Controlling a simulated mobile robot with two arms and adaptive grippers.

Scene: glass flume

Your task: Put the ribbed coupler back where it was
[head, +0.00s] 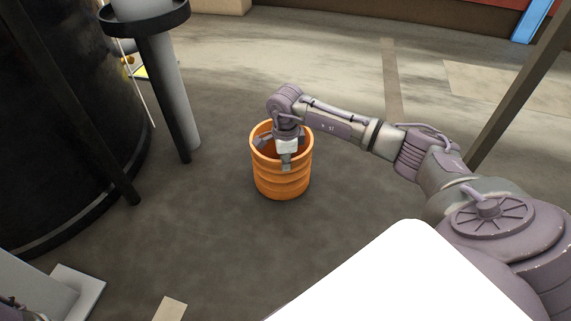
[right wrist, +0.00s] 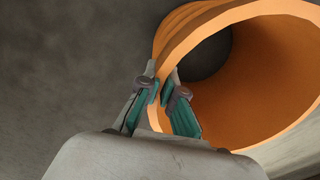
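The ribbed coupler (head: 282,184) is an orange, open-topped ribbed cylinder. It stands upright on the dark floor in the middle of the head view; whether its base touches the floor is hard to tell. My right gripper (head: 286,160) points down at its near rim. In the right wrist view, the coupler's mouth (right wrist: 265,75) fills the right side. There the right gripper (right wrist: 162,88) has one finger outside the wall and one inside, closed on the rim. My left gripper is not in view.
A large black tank (head: 65,120) stands at the left. A grey post (head: 172,95) with a dark ring rises beside it. A brown slanted bar (head: 520,85) is at the right. The floor around the coupler is clear. A small tan patch (head: 170,309) lies at the bottom.

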